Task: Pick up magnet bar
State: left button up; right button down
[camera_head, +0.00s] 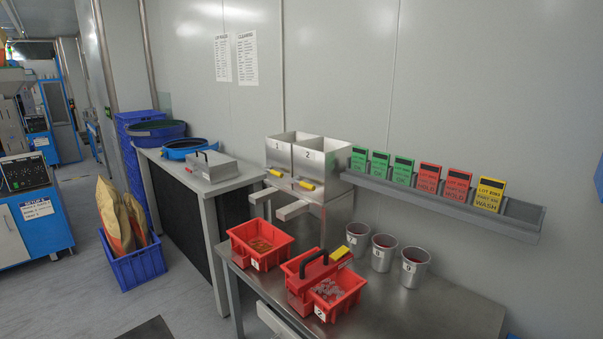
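What looks like the magnet bar is a red block (302,283) with a black arched handle (313,258). It is at the back left of the red bin labelled 2 (345,309), on the steel table (430,312). I cannot tell whether it rests on the bin's rim or stands behind it. The bin holds greyish pieces (328,290). A yellow piece (340,253) is at the bin's back edge. Neither of my grippers is in view.
A red bin labelled 1 (281,237) stands behind and left. Three metal cups (383,253) stand to the right. Two numbered hoppers (307,165) rise behind, beside a wall rail (430,197) with coloured cards. The table's right part is clear.

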aim_at(307, 278)
jog(key=k, duration=1.25)
jog(key=z, duration=0.75)
jog(key=i, duration=0.6)
jog(key=z, duration=0.55)
jog(key=i, duration=0.75)
jog(key=u, duration=0.35)
